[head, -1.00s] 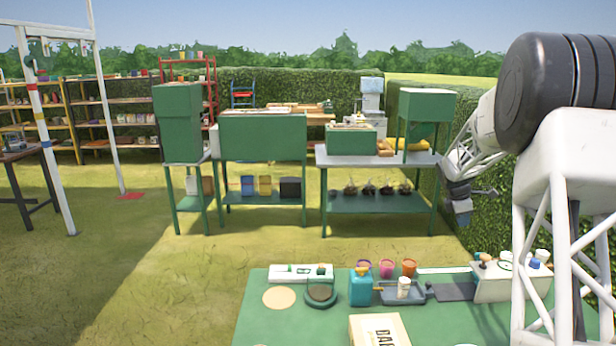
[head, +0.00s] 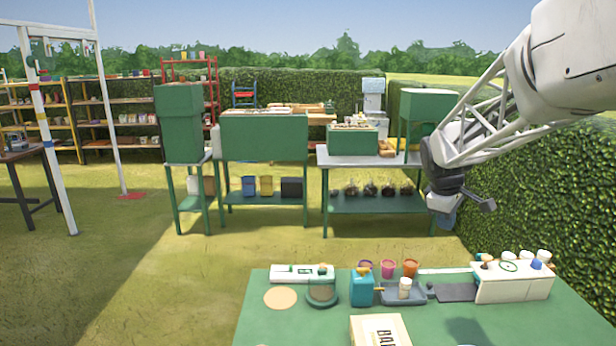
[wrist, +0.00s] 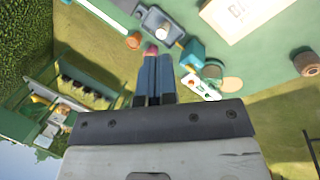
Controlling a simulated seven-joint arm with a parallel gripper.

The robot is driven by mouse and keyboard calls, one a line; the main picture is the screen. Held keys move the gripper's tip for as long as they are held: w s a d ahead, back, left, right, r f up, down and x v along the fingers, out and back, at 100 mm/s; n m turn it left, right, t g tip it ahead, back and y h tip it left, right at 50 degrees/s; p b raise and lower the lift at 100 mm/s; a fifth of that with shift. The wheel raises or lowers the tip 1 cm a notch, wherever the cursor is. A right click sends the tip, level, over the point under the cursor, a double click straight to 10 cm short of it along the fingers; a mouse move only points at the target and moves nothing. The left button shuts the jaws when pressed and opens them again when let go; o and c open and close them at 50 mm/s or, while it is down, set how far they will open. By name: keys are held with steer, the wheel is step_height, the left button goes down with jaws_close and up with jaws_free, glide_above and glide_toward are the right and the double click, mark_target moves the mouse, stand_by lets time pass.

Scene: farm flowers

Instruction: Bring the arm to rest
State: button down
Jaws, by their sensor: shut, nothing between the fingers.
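My arm (head: 490,120) reaches in from the upper right of the head view. My gripper (head: 446,216) hangs in the air above and behind the green table (head: 270,325), in front of the hedge. In the wrist view my gripper (wrist: 155,60) has its two blue-grey fingers side by side, shut, with nothing between them. It touches nothing that I can see.
The green table holds a white box (head: 512,282), a blue bottle (head: 362,287), several small pots (head: 410,267), a grey tray (head: 390,297) and a cardboard box (head: 380,330). A green bench (head: 378,205) with pots stands behind. A hedge (head: 540,195) rises at right.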

steer(key=s+a+f+m+y, duration=0.1)
steer(key=s+a+m, duration=0.2)
steer(key=s, duration=0.8)
steer(key=s+a+f+m, duration=0.1)
steer(key=s+a+m, duration=0.2)
steer(key=s+a, duration=0.4)
steer(key=s+a+f+m+t+y, duration=0.1)
steer(key=s+a+m, duration=0.2)
steer(key=s, duration=1.4)
steer(key=shift+a+f+y, duration=0.3)
steer(key=shift+a+f, duration=0.1)
steer(key=shift+a, duration=0.6)
